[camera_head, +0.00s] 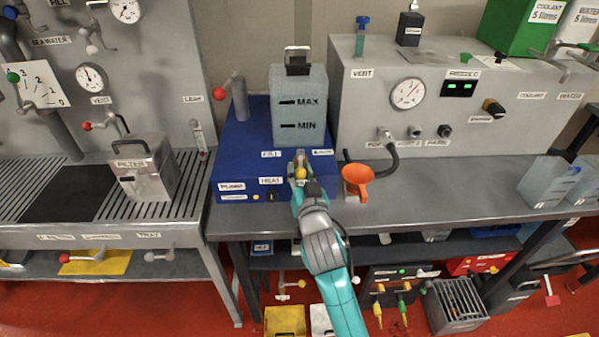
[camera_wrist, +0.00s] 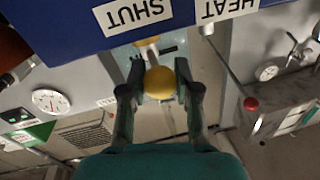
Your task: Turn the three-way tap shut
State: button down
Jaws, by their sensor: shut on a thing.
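The three-way tap sits on the front of the blue unit (camera_head: 240,130), and its yellow ball knob (camera_head: 301,173) shows at the tip of my teal arm. In the wrist view, which is upside down, the yellow knob (camera_wrist: 160,82) lies between the two dark fingers of my gripper (camera_wrist: 159,88). My gripper is shut on this knob. A short pale stem (camera_wrist: 149,45) runs from the knob towards the blue unit. A SHUT label (camera_wrist: 135,14) and a HEAT label (camera_wrist: 228,8) are near the stem. My gripper (camera_head: 300,165) hides most of the tap body in the head view.
A translucent tank (camera_head: 299,105) with MAX and MIN marks stands on the blue unit. A red-knobbed lever (camera_head: 222,95) stands at left.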

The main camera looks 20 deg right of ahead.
jog(key=shift+d+n+y, duration=0.25)
jog(key=shift+n+y, duration=0.05)
jog(key=shift+y, duration=0.2)
jog(key=c, duration=0.8)
grip_release()
jog(key=s, duration=0.4)
jog(key=s+a, duration=0.1)
jog(key=s, duration=0.7)
jog(key=shift+a, duration=0.2)
